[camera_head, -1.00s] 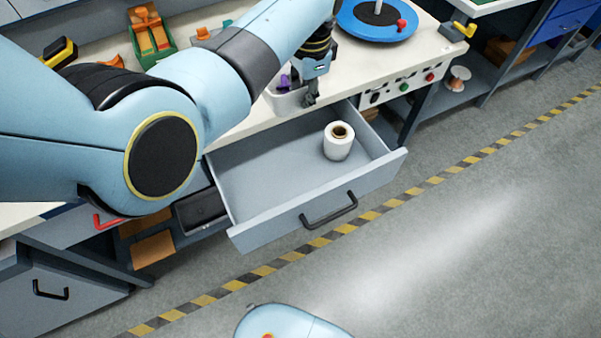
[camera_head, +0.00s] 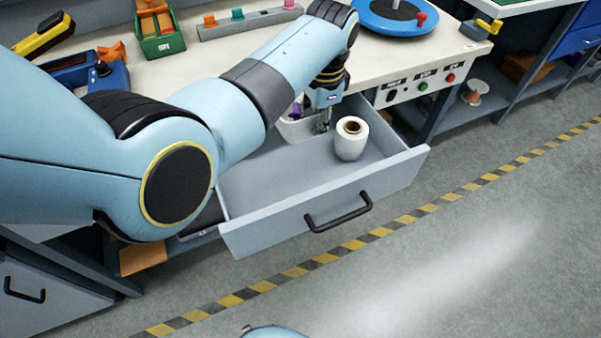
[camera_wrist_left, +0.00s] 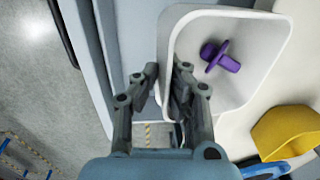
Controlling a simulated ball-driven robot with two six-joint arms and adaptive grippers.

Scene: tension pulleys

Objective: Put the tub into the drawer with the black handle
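The white tub (camera_head: 291,132) with a purple piece inside shows at the back of the open grey drawer (camera_head: 285,212), just in front of the worktop edge. The drawer has a black handle (camera_head: 338,208). My left gripper (camera_head: 322,122) points down at the tub's right side. In the left wrist view, its fingers (camera_wrist_left: 163,82) pinch the near wall of the tub (camera_wrist_left: 250,88), which holds the purple piece (camera_wrist_left: 221,57). How high the tub is above the drawer floor is unclear. My right gripper is out of view.
A white roll (camera_head: 350,140) stands in the drawer, close to the right of the tub. The worktop (camera_head: 210,70) holds a green bin (camera_head: 160,38), a row of coloured knobs (camera_head: 250,20) and a blue turntable (camera_head: 395,14). The drawer's front left is clear.

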